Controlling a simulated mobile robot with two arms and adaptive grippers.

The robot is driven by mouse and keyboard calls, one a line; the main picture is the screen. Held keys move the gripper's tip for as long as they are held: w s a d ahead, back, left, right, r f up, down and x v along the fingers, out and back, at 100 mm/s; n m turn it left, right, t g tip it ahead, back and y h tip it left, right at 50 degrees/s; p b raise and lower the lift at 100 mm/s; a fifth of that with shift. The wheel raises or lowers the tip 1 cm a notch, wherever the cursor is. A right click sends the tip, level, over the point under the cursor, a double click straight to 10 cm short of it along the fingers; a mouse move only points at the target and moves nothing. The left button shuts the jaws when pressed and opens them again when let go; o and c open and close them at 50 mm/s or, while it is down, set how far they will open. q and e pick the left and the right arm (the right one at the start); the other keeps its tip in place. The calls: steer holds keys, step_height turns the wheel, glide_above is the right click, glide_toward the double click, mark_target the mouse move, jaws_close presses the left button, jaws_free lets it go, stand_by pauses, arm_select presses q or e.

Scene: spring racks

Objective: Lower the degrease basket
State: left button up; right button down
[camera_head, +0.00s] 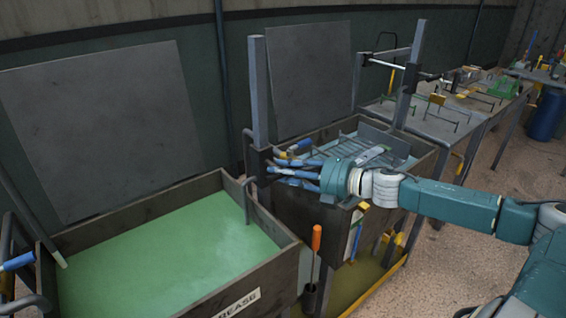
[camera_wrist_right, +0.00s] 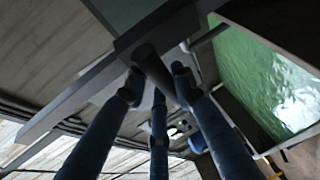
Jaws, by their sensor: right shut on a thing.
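The degrease tank (camera_head: 165,250) is at the lower left of the head view, full of green liquid, with a partly cut-off label on its front. Green liquid also shows in the right wrist view (camera_wrist_right: 275,85). A dark sliding block (camera_head: 257,160) sits low on a grey upright post at the tank's far right corner. A bent grey bar (camera_head: 247,203) comes down from there to the liquid. I cannot make out the basket itself under the surface. My right gripper (camera_head: 275,170) is at the block, its blue fingers shut on a dark handle (camera_wrist_right: 150,66). My left gripper is not in view.
A second tank (camera_head: 425,163) with a slatted rack stands to the right; my right arm passes over its front. An orange-handled tool (camera_head: 316,238) stands upright between the tanks. Blue-handled items (camera_head: 18,262) are at the left edge. Tables with parts stand behind right.

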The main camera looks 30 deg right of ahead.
step_height(320, 180, down, 5)
steer(key=shift+s+a+r+b, duration=0.1)
steer(key=shift+s+a+b, duration=0.05)
steer(key=shift+b, duration=0.6)
steer(key=c, duration=1.4)
jaws_free()
steer(key=v, duration=1.2)
steer(key=shift+r, duration=0.15)
